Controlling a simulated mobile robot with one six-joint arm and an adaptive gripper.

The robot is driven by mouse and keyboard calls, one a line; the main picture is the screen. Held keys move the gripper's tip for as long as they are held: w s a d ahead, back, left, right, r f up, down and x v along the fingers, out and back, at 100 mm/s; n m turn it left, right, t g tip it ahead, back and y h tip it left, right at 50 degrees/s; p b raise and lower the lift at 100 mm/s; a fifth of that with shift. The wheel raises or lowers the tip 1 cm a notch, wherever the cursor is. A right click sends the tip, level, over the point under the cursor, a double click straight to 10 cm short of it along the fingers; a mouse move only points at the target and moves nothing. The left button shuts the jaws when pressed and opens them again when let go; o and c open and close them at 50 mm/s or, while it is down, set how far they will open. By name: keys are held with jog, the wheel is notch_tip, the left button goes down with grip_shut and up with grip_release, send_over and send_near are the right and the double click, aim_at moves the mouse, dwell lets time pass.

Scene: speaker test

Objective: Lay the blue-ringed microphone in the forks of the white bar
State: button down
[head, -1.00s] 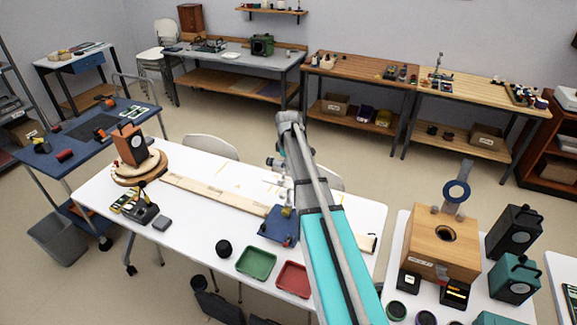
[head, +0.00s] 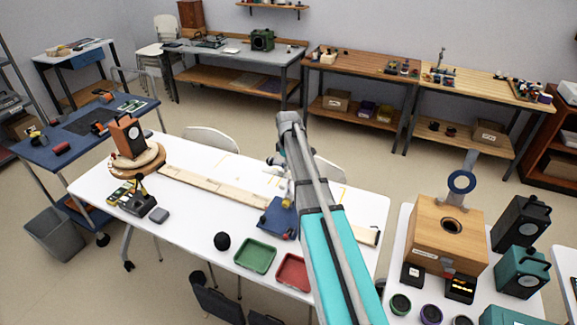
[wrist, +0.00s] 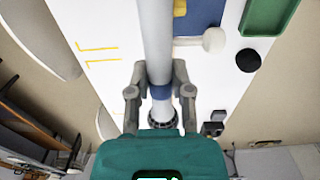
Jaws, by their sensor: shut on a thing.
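My gripper (wrist: 160,95) is shut on the blue-ringed microphone in the wrist view. The microphone (wrist: 157,40) has a long pale grey body, a blue ring between the fingers and a dark mesh end below them. Its far end runs out of the top of the picture. In the head view my turquoise arm hides most of the gripper and the microphone. A white rounded piece (wrist: 214,40) shows beside a blue base (wrist: 205,18), right of the microphone; I cannot tell whether it belongs to the white bar. The forks are not clearly visible.
A speaker on a round wooden turntable (head: 150,165) stands at left. A wooden box (head: 435,240) stands at right.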

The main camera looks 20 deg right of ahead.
jog(key=shift+f+b, duration=0.6)
jog(key=shift+f, duration=0.15)
jog(key=shift+f, duration=0.3)
dwell(0.6)
jog(key=shift+c, duration=2.2)
grip_release()
jog(key=shift+r, duration=0.15)
